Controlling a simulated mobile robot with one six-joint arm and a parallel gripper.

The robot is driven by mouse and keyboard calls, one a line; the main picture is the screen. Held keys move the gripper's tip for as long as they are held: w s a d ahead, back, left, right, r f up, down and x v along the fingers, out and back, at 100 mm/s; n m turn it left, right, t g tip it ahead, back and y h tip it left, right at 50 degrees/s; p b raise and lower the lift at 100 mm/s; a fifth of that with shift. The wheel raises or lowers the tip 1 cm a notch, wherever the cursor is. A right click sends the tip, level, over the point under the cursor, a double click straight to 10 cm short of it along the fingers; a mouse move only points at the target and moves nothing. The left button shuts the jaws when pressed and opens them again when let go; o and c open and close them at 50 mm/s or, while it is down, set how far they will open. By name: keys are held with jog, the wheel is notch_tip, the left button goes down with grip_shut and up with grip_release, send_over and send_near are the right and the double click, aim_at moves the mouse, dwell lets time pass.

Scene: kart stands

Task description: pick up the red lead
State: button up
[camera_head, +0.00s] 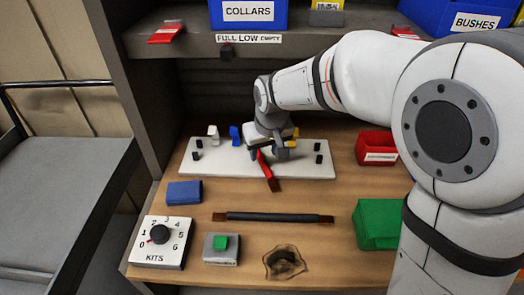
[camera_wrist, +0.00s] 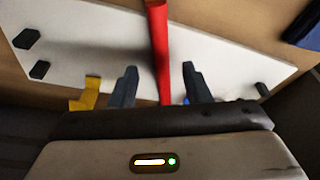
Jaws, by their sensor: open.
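The red lead (camera_head: 268,172) is a narrow red piece on the white board (camera_head: 312,171), with its lower end past the board's front edge. In the wrist view the red lead (camera_wrist: 158,40) runs from the top edge down between my two fingers, with a gap on each side. My gripper (camera_head: 267,153) is over the middle of the board; in the wrist view my gripper (camera_wrist: 159,70) is open, its fingers either side of the lead. The lead's far end is hidden behind the gripper. I cannot tell the fingers' height above the board.
A yellow piece (camera_wrist: 88,95), a blue piece (camera_head: 235,136), a white piece (camera_head: 213,133) and black pegs stand on the board. A red bin (camera_head: 376,144) and green bin (camera_head: 376,224) are at right. A dark bar (camera_head: 272,217) lies in front. The shelf (camera_head: 300,45) overhangs the back.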

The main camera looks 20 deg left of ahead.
aim_at(259, 151)
jog(key=w+a, duration=0.2)
jog(key=shift+w, duration=0.35)
jog(key=shift+w+a+f, duration=0.2)
jog(key=shift+w+f, duration=0.05)
jog(key=shift+f, duration=0.25)
jog(key=shift+w+a+f, duration=0.15)
jog(key=shift+w+f, duration=0.1)
jog(key=shift+f, duration=0.25)
jog(key=shift+w+a+f, duration=0.1)
jog(key=shift+f, duration=0.4)
jog(key=shift+c, duration=0.4)
grip_shut()
